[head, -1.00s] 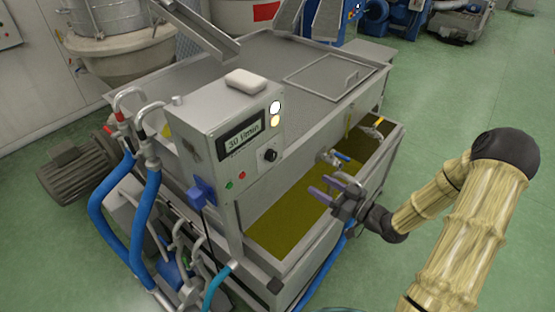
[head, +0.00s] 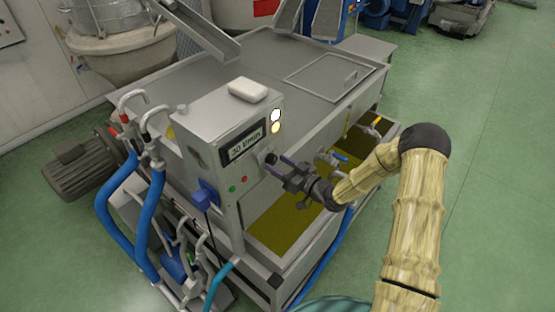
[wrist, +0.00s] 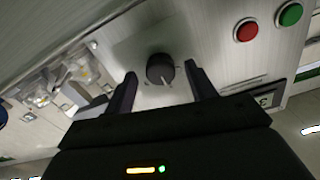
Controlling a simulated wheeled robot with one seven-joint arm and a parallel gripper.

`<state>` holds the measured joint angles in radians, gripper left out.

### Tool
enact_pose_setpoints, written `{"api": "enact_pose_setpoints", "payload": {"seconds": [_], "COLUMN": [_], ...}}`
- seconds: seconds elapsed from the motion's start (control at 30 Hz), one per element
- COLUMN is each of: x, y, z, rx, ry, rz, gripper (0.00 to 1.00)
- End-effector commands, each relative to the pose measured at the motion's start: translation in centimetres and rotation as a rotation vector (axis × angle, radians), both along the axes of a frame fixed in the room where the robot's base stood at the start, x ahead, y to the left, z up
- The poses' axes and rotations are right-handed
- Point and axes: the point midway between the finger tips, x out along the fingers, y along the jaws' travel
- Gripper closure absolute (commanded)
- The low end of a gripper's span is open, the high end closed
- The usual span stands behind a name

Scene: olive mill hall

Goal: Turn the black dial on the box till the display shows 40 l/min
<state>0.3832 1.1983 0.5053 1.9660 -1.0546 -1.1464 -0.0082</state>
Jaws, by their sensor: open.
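The grey control box (head: 209,125) stands at the near end of the steel machine. Its display (head: 246,142) reads 30 l/min in the head view. The black dial (wrist: 160,69) is on the box's front face, with a pale pointer mark on it. In the head view the dial (head: 271,158) is partly hidden by my gripper. My gripper (head: 279,166) is open in front of the dial. In the wrist view its two fingers (wrist: 160,88) stand on either side of the dial, with gaps between; I cannot tell how deep they reach.
A red button (wrist: 246,31) and a green button (wrist: 289,14) sit beside the dial. A white block (head: 248,90) lies on top of the box. A blue-handled valve (head: 340,157) is right of my gripper, above the oil trough (head: 284,222). Blue hoses (head: 150,215) hang at left.

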Motion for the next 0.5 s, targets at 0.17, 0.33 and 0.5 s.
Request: {"api": "enact_pose_setpoints", "payload": {"seconds": [0.17,0.33,0.5], "x": [0.67,0.71,0.7], "y": [0.92,0.92,0.9], "z": [0.04,-0.03,-0.02], "rx": [0.001,0.0,0.0], "ry": [0.001,0.0,0.0], "rz": [0.0,0.0,0.0], "gripper": [0.44,0.44,0.64]}}
